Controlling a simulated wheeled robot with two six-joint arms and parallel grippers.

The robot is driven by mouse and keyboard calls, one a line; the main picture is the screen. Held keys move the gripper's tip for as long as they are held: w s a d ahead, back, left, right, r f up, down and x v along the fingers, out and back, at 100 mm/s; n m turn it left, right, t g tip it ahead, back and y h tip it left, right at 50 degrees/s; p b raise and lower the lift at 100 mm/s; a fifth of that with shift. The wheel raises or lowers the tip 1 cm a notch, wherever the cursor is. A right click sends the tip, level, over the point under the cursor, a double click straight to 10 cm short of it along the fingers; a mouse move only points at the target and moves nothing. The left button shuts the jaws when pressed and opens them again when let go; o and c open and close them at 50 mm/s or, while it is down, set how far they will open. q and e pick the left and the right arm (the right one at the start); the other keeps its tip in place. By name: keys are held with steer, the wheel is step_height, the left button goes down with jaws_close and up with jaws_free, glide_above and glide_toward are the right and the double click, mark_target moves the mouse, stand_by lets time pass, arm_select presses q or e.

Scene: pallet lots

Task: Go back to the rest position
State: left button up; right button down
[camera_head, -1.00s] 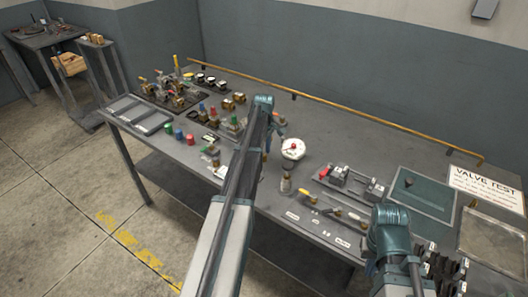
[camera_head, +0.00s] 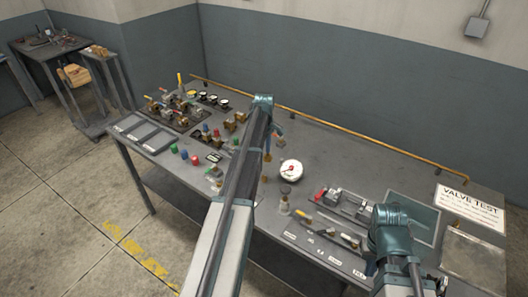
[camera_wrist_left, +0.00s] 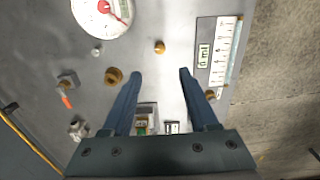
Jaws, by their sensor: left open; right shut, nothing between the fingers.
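My left gripper (camera_head: 270,150) hangs past the end of my long left arm, above the middle of the grey workbench (camera_head: 340,155); the arm partly hides it. In the left wrist view its two blue fingers (camera_wrist_left: 158,78) are spread apart with nothing between them, over the bench top. My right arm's teal wrist is at the lower right of the head view, over the bench's front right part. The right gripper's fingers do not show.
A round white gauge (camera_head: 291,170) stands close right of my left gripper. Valves and fittings (camera_head: 180,108) crowd the bench's left part; shallow trays (camera_head: 150,134) lie at its left end. A VALVE TEST sign (camera_head: 470,206) is at the right.

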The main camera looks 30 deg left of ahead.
stand_by(0.4)
arm_select(q)
steer(key=s+d+m, duration=0.3)
steer(key=d, duration=0.2)
steer(key=s+d+m, duration=0.3)
steer(key=s+d, duration=0.1)
steer(key=d, duration=0.1)
steer(key=s+d+m, duration=0.2)
steer(key=s+d, duration=0.1)
steer(key=d, duration=0.3)
steer(key=shift+s+m, duration=0.35)
steer(key=shift+m, duration=0.05)
steer(key=s+d+f+m+b, duration=0.1)
steer(key=s+d+m, duration=0.5)
steer(key=s+d, duration=0.2)
steer(key=s+d+f+m+y+b, duration=0.1)
steer(key=s+d+m, duration=0.5)
steer(key=d, duration=0.7)
steer(key=s, duration=0.2)
steer(key=shift+s+f+b, duration=0.25)
steer(key=shift+s+b, duration=0.05)
steer(key=shift+s, duration=0.05)
